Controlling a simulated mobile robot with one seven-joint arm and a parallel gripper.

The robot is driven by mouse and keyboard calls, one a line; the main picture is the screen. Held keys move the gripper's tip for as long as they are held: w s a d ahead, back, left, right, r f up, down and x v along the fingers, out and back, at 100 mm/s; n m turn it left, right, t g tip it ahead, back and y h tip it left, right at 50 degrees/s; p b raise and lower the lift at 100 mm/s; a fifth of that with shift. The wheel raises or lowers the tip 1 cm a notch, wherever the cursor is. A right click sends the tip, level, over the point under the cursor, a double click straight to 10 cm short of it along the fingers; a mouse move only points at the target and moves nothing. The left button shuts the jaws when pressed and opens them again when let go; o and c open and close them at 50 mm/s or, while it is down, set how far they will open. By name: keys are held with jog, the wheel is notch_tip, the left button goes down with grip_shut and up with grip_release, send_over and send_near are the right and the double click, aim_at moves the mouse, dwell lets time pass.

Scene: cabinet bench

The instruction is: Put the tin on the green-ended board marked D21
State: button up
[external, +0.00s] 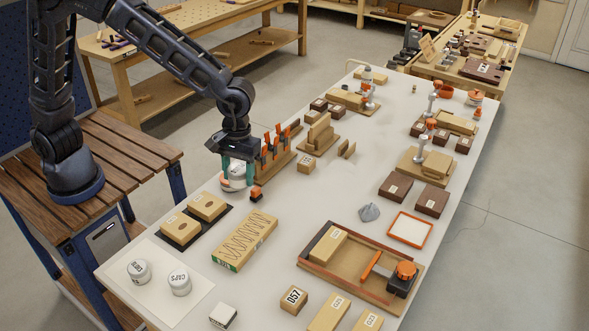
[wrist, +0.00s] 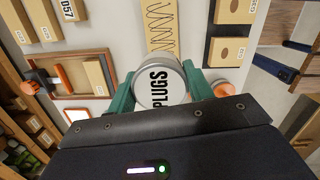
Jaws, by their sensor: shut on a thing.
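My gripper (external: 238,176) is shut on a white-and-grey tin (wrist: 160,88) lettered PLUGS, with its green fingers on either side of it. In the external view the fingers partly hide the tin, and its height above the bench is hard to judge. The green-ended board (external: 245,241) is a long tan block with dark wavy lines on top and a green near end. Its marking is too small to read. It lies in front of my gripper, apart from the tin, with its top bare. It also shows beyond the tin in the wrist view (wrist: 161,27).
Two lettered tins (external: 180,282) stand on a white sheet (external: 190,310) at the front left. A dark tray (external: 190,238) with two tan blocks lies left of the board. A small orange-and-black item (external: 256,193) and a clamp rack (external: 275,155) are near my gripper.

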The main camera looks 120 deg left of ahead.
notch_tip(320, 180, down, 20)
jog(key=shift+d+r, duration=0.1)
dwell(0.5)
jog(key=o, duration=1)
jog(key=shift+f, duration=0.2)
notch_tip(320, 180, up, 12)
jog(key=a, duration=0.2)
notch_tip(320, 180, up, 11)
jog(key=m+t, duration=0.1)
jog(key=m, duration=0.3)
send_over(245, 237)
jog(key=s+d, duration=0.4)
jog(key=s, duration=0.2)
jog(key=s+d+r+m+t, duration=0.1)
jog(key=s+d+r+m, duration=0.5)
jog(key=s, duration=0.3)
jog(key=s+d+r+m+t, duration=0.1)
jog(key=s+d+r+m, duration=0.35)
jog(key=s+r, duration=0.45)
jog(key=s+d+m, duration=0.1)
jog(key=s, duration=0.3)
jog(key=s+d+m+t+y, duration=0.1)
jog(key=s+m, duration=0.1)
jog(key=s, duration=0.3)
jog(key=s+d+m, duration=0.2)
jog(key=s, duration=0.2)
jog(key=shift+s+f+m, duration=0.15)
jog(key=shift+f+m, duration=0.05)
jog(key=shift+m, duration=0.05)
